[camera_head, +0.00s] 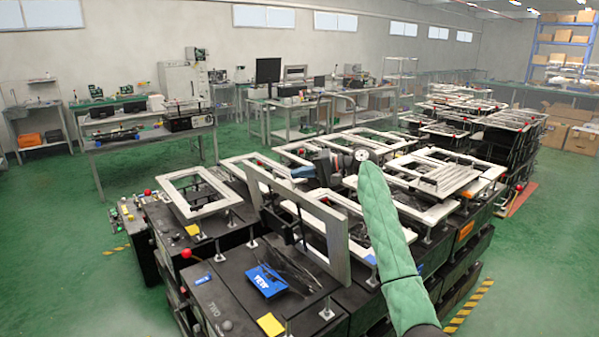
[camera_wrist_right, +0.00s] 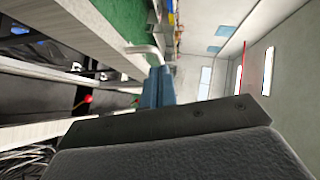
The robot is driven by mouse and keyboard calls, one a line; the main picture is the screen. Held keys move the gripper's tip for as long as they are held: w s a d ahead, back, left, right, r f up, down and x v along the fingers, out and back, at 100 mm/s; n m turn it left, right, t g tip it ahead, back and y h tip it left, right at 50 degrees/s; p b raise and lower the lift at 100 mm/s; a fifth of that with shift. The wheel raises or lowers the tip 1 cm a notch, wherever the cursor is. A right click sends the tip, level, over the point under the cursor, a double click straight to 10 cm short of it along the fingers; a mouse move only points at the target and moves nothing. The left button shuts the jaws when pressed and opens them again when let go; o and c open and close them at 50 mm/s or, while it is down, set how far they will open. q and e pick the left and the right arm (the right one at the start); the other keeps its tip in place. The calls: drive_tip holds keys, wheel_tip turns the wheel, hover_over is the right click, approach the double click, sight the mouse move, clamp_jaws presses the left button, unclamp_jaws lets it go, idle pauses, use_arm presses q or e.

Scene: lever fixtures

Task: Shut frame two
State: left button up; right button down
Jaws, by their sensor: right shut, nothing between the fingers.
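The near black fixture (camera_head: 225,310) is marked TWO on its side. Its pale grey frame (camera_head: 340,243) stands raised on edge above the box, tilted open. A lever with a red ball (camera_head: 186,253) is at the box's left side. My right arm, in a green sleeve, reaches in from the lower right. My right gripper (camera_head: 305,171) is just beyond the frame's top edge, with its fingers shut and empty; whether it touches the frame cannot be told. In the right wrist view the blue fingers (camera_wrist_right: 157,88) show beyond a dark plate. My left gripper is out of view.
A neighbouring fixture with a flat frame (camera_head: 183,208) stands at the left. More fixtures with flat frames (camera_head: 430,175) crowd behind and to the right. A blue card (camera_head: 265,280) lies on the box top. Green floor (camera_head: 70,270) is clear at the left.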

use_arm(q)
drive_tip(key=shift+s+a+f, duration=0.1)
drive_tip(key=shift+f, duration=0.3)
use_arm(e)
drive_tip(key=shift+s+a, duration=0.1)
drive_tip(key=shift+a, duration=0.1)
